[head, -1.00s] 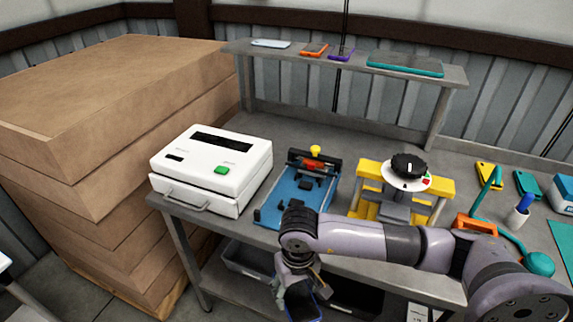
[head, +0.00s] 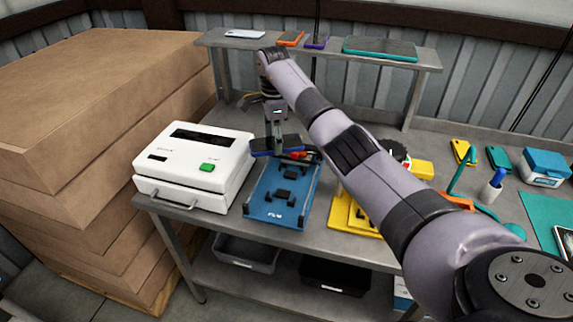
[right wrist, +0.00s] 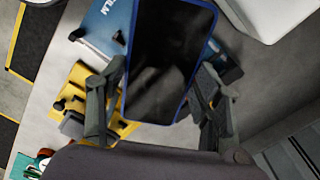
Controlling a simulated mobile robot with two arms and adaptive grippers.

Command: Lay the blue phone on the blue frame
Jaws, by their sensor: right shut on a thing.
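The blue phone (right wrist: 165,50) has a dark screen and a blue edge. My right gripper (right wrist: 160,110) is shut on it, one finger at each long side. In the head view the phone (head: 262,150) is held over the back part of the blue frame, with my right gripper (head: 275,130) above it. The blue frame (head: 262,208) is a flat plate with dark blocks on it, on the bench right of the white machine. The phone hides part of its back end, and I cannot tell whether they touch. My left gripper is not in view.
The white machine (head: 195,165) stands close on the left. A yellow fixture (head: 355,218) stands on the right, partly behind my arm. A raised shelf (head: 432,60) with several phones and a teal tablet (head: 380,48) runs along the back. Stacked cartons (head: 90,90) fill the far left.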

